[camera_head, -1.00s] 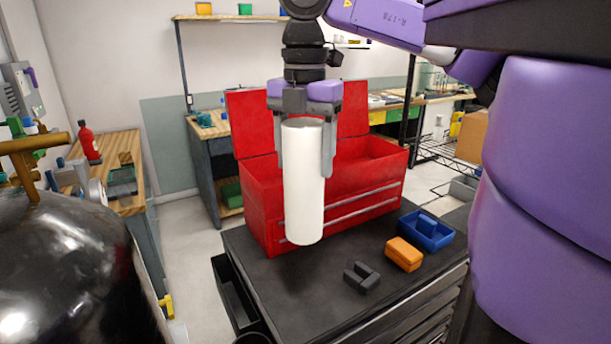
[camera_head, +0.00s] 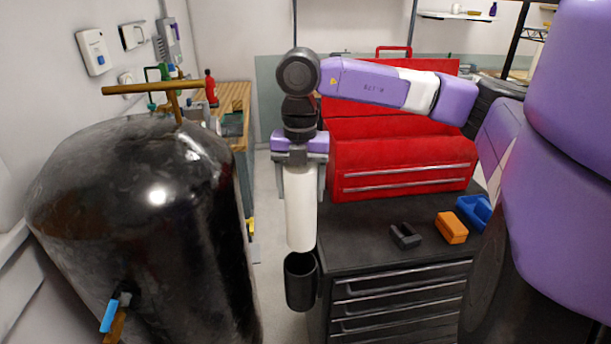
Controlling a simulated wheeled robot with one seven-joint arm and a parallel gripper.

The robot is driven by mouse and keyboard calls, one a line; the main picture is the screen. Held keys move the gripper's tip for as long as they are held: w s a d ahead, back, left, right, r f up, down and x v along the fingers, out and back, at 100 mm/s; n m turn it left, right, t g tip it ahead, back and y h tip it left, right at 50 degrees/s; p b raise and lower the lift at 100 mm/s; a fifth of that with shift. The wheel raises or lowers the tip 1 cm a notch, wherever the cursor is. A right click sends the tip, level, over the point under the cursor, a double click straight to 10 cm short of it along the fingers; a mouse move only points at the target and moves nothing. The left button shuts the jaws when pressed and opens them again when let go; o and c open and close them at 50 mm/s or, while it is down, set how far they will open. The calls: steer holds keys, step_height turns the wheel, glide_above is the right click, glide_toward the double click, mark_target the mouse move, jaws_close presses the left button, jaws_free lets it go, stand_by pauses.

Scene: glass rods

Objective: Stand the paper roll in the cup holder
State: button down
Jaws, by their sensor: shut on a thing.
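The white paper roll (camera_head: 300,210) hangs upright from my gripper (camera_head: 299,180), which is shut on its upper part with a finger on each side. The black cup holder (camera_head: 301,284) is a round cup at the left side of the black tool cabinet. The roll's lower end appears just above the cup holder's opening, roughly in line with it. I cannot tell whether the lower end is above the rim or slightly in front of or behind it.
The black cabinet top (camera_head: 350,240) bears a red toolbox (camera_head: 400,165), a dark block (camera_head: 405,236), an orange block (camera_head: 451,227) and a blue tray (camera_head: 474,210). A large black tank (camera_head: 150,240) with a brass handle stands close on the left. A narrow floor gap lies between tank and cabinet.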

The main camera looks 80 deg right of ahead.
mark_target(299, 221)
steer(key=shift+w+f+n, duration=0.1)
steer(key=shift+w+n, duration=0.15)
steer(key=shift+n, duration=0.15)
steer(key=shift+f+b, duration=0.85)
steer(key=shift+f, duration=1.95)
step_height(299, 221, down, 12)
steer(key=b, duration=1.1)
steer(key=shift+r, duration=0.25)
steer(key=shift+c, duration=1.2)
jaws_free()
steer(key=shift+r+b, duration=0.35)
steer(key=shift+r, duration=3.55)
